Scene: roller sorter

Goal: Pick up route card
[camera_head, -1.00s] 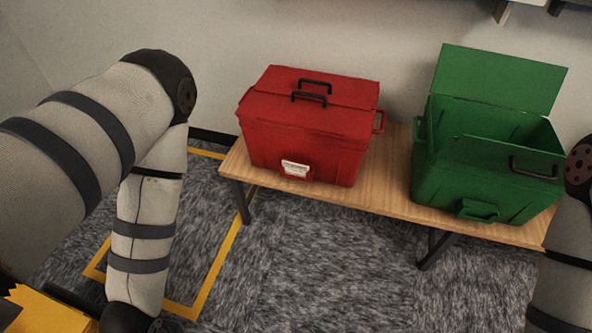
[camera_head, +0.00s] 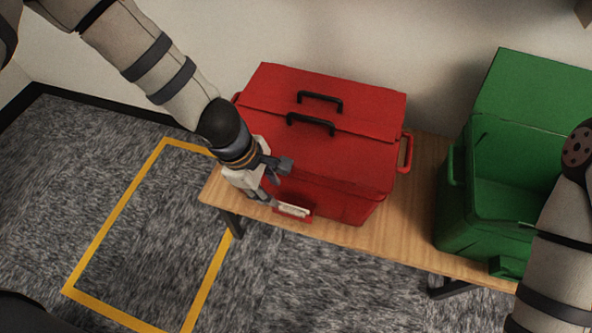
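The route card is a small white card (camera_head: 292,209) in a red holder low on the front of the closed red box (camera_head: 335,160). My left gripper (camera_head: 280,184) is at the front left of the red box, just above and left of the card. Its fingers are spread apart with nothing between them, and it looks apart from the card. It hides part of the box's left front. My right forearm shows at the right edge, but its gripper is out of view.
The red box stands on a narrow wooden bench (camera_head: 400,228). An open green box (camera_head: 463,215) stands on the bench to the right, partly behind my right arm. A yellow floor outline (camera_head: 112,218) lies on the grey carpet at the left.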

